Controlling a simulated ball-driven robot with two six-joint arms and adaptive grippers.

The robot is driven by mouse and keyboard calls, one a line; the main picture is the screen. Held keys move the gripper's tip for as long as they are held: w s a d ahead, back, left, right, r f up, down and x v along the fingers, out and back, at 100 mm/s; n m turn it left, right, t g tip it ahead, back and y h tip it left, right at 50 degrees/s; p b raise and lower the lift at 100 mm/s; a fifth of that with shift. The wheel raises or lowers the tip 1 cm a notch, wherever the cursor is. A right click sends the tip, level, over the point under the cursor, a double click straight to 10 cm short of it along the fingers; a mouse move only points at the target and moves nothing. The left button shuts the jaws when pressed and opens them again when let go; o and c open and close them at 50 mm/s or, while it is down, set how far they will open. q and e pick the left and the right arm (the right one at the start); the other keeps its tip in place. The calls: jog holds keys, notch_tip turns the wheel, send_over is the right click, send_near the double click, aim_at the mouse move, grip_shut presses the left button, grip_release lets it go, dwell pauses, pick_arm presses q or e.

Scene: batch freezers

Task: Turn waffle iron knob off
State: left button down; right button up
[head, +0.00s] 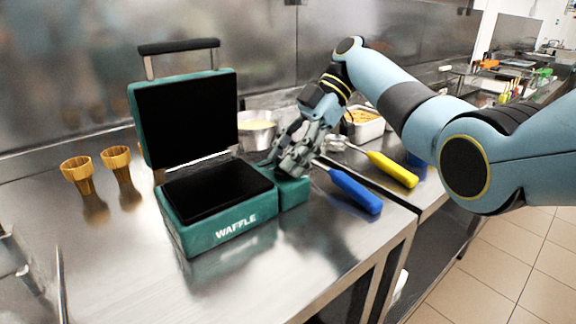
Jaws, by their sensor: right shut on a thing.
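The green waffle iron (235,232) stands on the steel counter with its lid (186,116) raised and its dark plates showing. A small green side box (293,192) is joined to its right side. My right gripper (287,168) reaches down over the top of this box, its fingers shut on the knob. The fingers hide the knob, so its setting cannot be read. My left gripper is out of view.
A metal bowl (257,133) and a food tray (363,127) are behind. A blue-handled tool (355,191) and a yellow-handled tool (393,170) lie to the right. The front counter is clear.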

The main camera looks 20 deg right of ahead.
jog(key=shift+f+n+g, duration=0.1)
jog(key=shift+n+g, duration=0.3)
jog(key=shift+n, duration=0.1)
jog(key=o, duration=0.9)
